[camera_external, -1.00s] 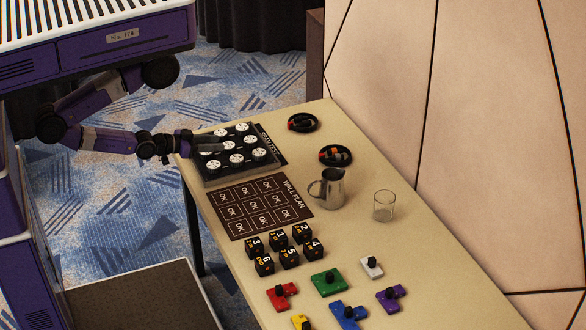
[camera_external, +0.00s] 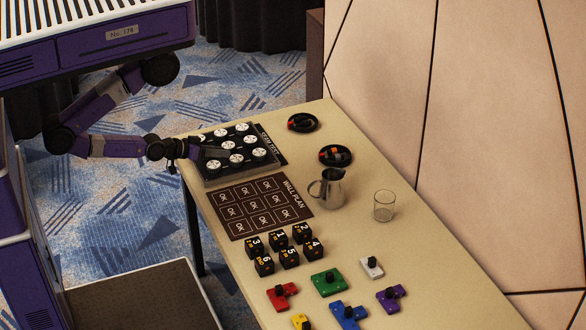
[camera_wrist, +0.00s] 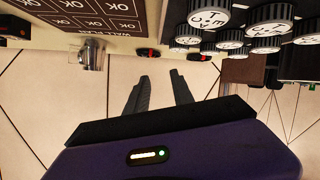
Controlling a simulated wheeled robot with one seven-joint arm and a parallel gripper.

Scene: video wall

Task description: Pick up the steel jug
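The steel jug (camera_external: 328,190) stands upright on the table, its handle toward the left in the external view. It appears small and upside down in the wrist view (camera_wrist: 92,54). The jug is not touched.
A board with white lettered discs (camera_external: 236,159) lies close to my gripper. A dark "WALL PLAN" mat (camera_external: 232,222) lies between it and several black numbered cubes (camera_external: 289,258). A clear glass (camera_external: 384,205) stands right of the jug. Two black dishes (camera_external: 303,122) are behind; coloured pieces lie in front.

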